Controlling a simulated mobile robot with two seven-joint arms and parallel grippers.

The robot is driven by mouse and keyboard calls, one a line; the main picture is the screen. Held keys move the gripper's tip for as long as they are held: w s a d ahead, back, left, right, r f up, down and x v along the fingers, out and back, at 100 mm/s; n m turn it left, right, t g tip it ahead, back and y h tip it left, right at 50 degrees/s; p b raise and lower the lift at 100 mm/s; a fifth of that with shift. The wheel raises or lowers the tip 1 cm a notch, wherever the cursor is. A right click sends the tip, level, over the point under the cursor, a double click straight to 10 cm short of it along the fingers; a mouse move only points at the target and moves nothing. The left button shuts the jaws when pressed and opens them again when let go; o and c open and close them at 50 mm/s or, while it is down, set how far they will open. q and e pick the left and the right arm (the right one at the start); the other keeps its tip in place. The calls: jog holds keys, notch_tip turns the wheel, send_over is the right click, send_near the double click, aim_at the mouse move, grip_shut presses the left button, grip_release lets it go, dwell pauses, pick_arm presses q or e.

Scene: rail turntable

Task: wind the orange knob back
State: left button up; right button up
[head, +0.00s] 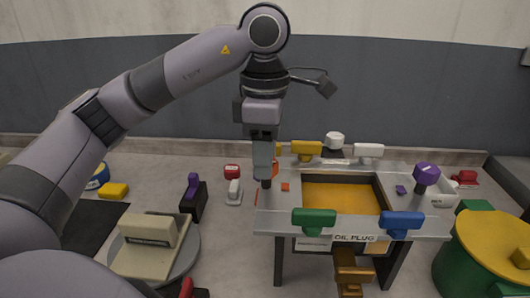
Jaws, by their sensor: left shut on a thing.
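A small orange square mark (285,187) lies on the table top just right of the fingertips. How far the knob is turned cannot be seen. My right gripper is not in view.
The table also carries green (314,219), blue (402,221), purple (425,175), yellow (306,149) and white (368,151) knobs around an orange-yellow sunken panel (342,197). An OIL PLUG label (354,238) is on its front. A green drum (455,265) stands at right.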

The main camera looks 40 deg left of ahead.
pick_arm(q)
jog(key=shift+r, duration=0.1)
jog(key=o, duration=1)
jog(key=shift+o, duration=0.2)
jog(key=shift+r+p, duration=0.3)
jog(key=shift+r, duration=3.2)
